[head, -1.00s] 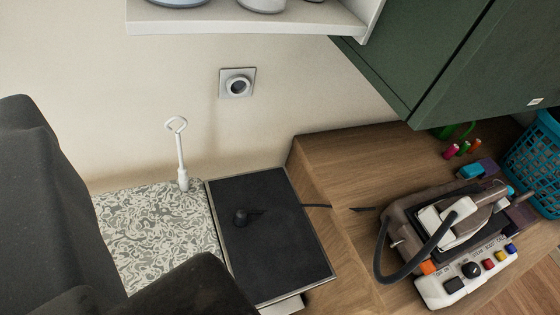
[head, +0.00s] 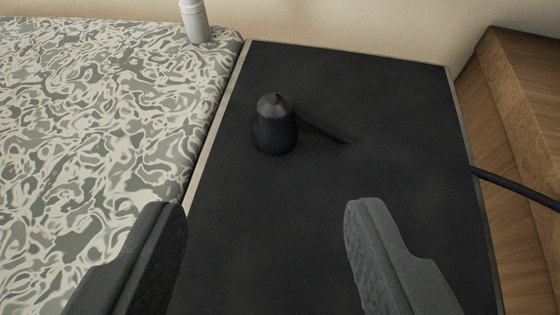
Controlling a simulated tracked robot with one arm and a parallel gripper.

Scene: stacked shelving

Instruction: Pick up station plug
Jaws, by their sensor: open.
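The station plug (head: 274,126) is a small black rounded piece with a narrow top. It stands on a flat black panel (head: 390,110), left of the panel's middle. A short black cord runs from it to the right. My gripper (head: 265,215) is open and empty, with one dark finger at lower left and the other at lower right. The plug lies beyond the fingertips in the picture, between their lines and apart from both.
A grey and white patterned board (head: 90,120) lies left of the panel, with the base of a white post (head: 196,20) at its far edge. A wooden surface (head: 525,100) is at right, crossed by a black cable (head: 515,187). The panel around the plug is clear.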

